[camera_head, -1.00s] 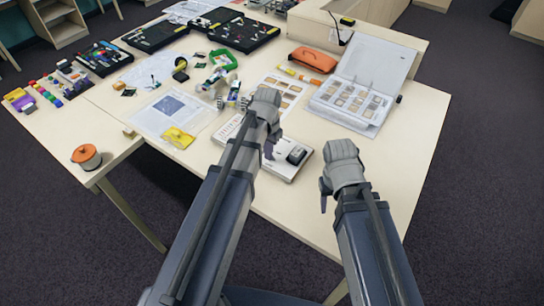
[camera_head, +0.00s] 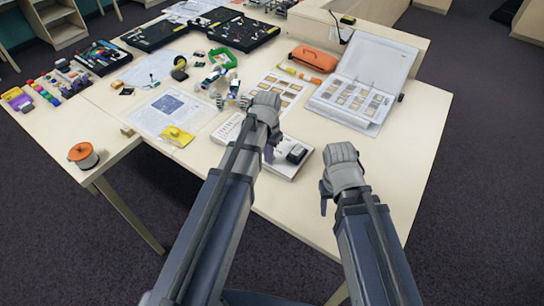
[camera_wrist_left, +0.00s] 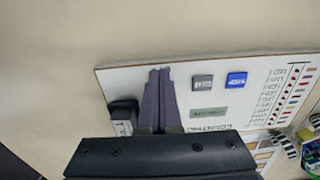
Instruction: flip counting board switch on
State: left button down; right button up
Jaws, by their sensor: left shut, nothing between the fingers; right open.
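The counting board (camera_head: 284,171) is a white panel lying flat near the table's front edge, partly hidden by my left arm. In the left wrist view the board (camera_wrist_left: 215,112) shows a grey button (camera_wrist_left: 202,81), a blue button (camera_wrist_left: 236,79), a small display and a row of labelled lights. A black switch block (camera_head: 297,153) with a pale marked face sits at one end; it also shows in the left wrist view (camera_wrist_left: 123,112). My left gripper (camera_head: 268,153) is shut and empty over the board, beside the switch block. My right gripper (camera_head: 323,197) is open and empty, right of the board.
A white binder (camera_head: 362,85) and an orange pouch (camera_head: 313,58) lie behind the board. A yellow packet (camera_head: 176,136) and an orange spool (camera_head: 83,155) are to the left. Table space to the right of the board is clear.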

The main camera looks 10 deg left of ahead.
pick_arm(q)
jog(key=shift+f+b, duration=0.6)
jog(key=shift+f, duration=0.1)
pick_arm(e)
jog(key=shift+f, duration=0.7)
pick_arm(q)
jog(key=shift+f, duration=0.1)
pick_arm(e)
jog(key=shift+f, duration=0.1)
pick_arm(q)
jog(key=shift+w+d, duration=0.2)
jog(key=shift+w, duration=0.3)
jog(key=shift+w+d, duration=0.15)
jog(key=shift+w, duration=0.3)
pick_arm(e)
jog(key=shift+r, duration=0.2)
pick_arm(q)
notch_tip(320, 180, up, 7)
jog(key=p, duration=0.7)
jog(key=shift+s, duration=0.35)
pick_arm(e)
notch_tip(320, 180, up, 7)
pick_arm(q)
jog(key=shift+a, duration=0.1)
pick_arm(e)
jog(key=shift+f, duration=0.15)
